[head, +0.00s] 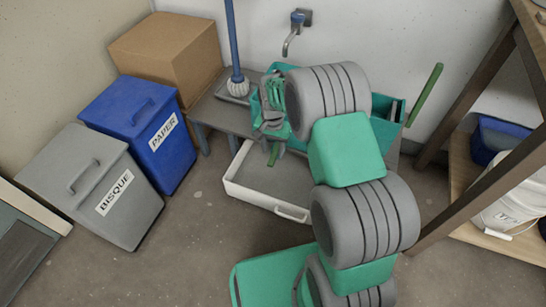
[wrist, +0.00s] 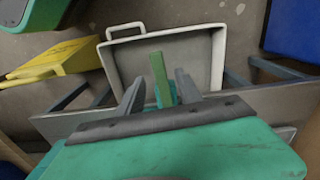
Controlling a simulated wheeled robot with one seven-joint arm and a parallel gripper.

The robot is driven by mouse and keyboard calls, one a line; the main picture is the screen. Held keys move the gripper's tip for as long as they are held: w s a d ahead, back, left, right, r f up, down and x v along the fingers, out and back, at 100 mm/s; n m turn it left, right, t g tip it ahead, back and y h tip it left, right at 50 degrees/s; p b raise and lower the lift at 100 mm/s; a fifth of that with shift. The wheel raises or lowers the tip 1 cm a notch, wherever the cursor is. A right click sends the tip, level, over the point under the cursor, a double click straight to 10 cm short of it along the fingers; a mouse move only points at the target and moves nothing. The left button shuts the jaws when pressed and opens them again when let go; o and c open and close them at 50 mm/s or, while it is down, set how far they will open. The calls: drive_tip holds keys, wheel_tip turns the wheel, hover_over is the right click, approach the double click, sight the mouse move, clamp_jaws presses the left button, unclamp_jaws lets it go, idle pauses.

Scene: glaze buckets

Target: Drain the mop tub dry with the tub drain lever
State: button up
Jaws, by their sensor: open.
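The teal mop tub (head: 382,132) stands on a low grey bench against the wall, partly hidden by my arm. Its inside shows only as a dark sliver, so I cannot tell the water level. A short green lever (head: 274,153) sticks out at the tub's front, above the white tray. In the wrist view the lever (wrist: 159,78) appears between the two grey fingers of my gripper (wrist: 158,90), with gaps on both sides. My gripper (head: 271,122) is open at the tub's front. I cannot tell how deep the lever sits between the fingers.
A white tray (head: 243,191) lies on the floor below the bench. Blue (head: 140,128) and grey (head: 94,187) bins stand left, wooden shelving (head: 464,190) right. A yellow object (wrist: 50,64) shows in the wrist view.

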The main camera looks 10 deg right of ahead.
sight(273, 157)
wheel_tip(273, 157, down, 3)
drive_tip(key=shift+f+b, duration=0.1)
drive_tip(key=shift+b, duration=0.2)
clamp_jaws()
idle(1.2)
